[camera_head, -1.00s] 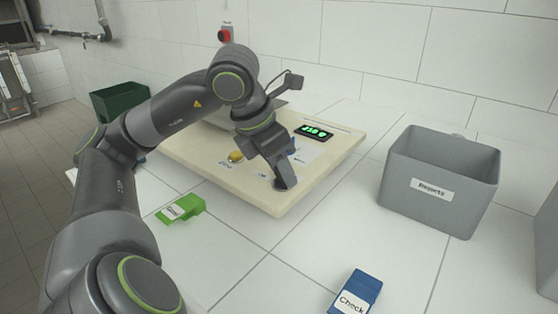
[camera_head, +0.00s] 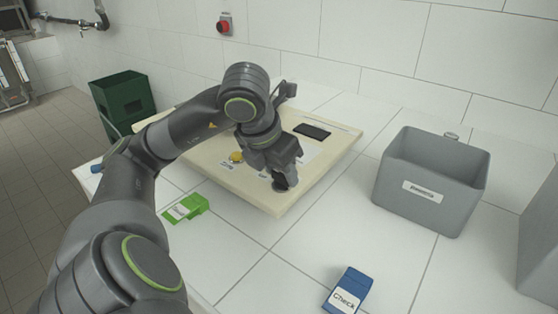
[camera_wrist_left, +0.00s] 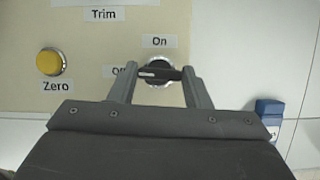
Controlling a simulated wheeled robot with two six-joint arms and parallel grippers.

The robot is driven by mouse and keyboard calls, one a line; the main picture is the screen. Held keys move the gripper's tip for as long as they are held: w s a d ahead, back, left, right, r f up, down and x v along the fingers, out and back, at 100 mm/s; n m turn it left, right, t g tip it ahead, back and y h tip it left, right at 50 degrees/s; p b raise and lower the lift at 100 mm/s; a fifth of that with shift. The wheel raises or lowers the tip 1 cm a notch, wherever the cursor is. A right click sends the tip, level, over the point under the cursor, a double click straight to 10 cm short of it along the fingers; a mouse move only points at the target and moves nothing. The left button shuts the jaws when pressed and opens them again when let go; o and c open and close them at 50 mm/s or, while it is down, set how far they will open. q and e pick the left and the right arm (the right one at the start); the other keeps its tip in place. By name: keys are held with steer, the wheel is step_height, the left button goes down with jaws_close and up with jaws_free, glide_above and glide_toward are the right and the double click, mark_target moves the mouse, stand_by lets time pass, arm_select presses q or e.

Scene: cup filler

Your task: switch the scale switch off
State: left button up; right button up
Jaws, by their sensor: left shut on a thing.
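The scale switch is a dark rotary knob (camera_wrist_left: 158,72) with a bar handle. In the left wrist view its bar lies nearly level, its pale-marked end toward the partly covered "Off" label (camera_wrist_left: 117,71) on the left; the "On" label (camera_wrist_left: 159,41) is above. My left gripper (camera_head: 281,184) is at the near corner of the cream scale housing (camera_head: 262,201), and its fingers are shut on the knob's bar. The scale display (camera_head: 312,131) is dark. My right gripper is not in view.
A yellow Zero button (camera_wrist_left: 50,62) sits left of the knob. On the tiled counter are a green labelled block (camera_head: 186,208), a blue "Check" block (camera_head: 348,290) and a grey bin (camera_head: 425,205). A red wall button (camera_head: 224,25) is behind. Clear counter lies between housing and bin.

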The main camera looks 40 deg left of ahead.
arm_select(q)
steer(key=shift+n+p, duration=0.4)
steer(key=shift+p, duration=0.3)
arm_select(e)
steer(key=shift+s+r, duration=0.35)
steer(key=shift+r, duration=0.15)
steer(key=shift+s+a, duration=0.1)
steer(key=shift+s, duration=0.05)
arm_select(q)
steer(key=o, duration=1)
steer(key=shift+s+r, duration=0.1)
steer(key=shift+r, duration=0.4)
steer(key=p+v, duration=0.1)
steer(key=v, duration=0.4)
steer(key=p+v, duration=0.1)
steer(key=v, duration=0.5)
steer(key=p+v, duration=0.1)
steer(key=v, duration=0.4)
steer(key=shift+d+r, duration=0.2)
steer(key=shift+d, duration=0.1)
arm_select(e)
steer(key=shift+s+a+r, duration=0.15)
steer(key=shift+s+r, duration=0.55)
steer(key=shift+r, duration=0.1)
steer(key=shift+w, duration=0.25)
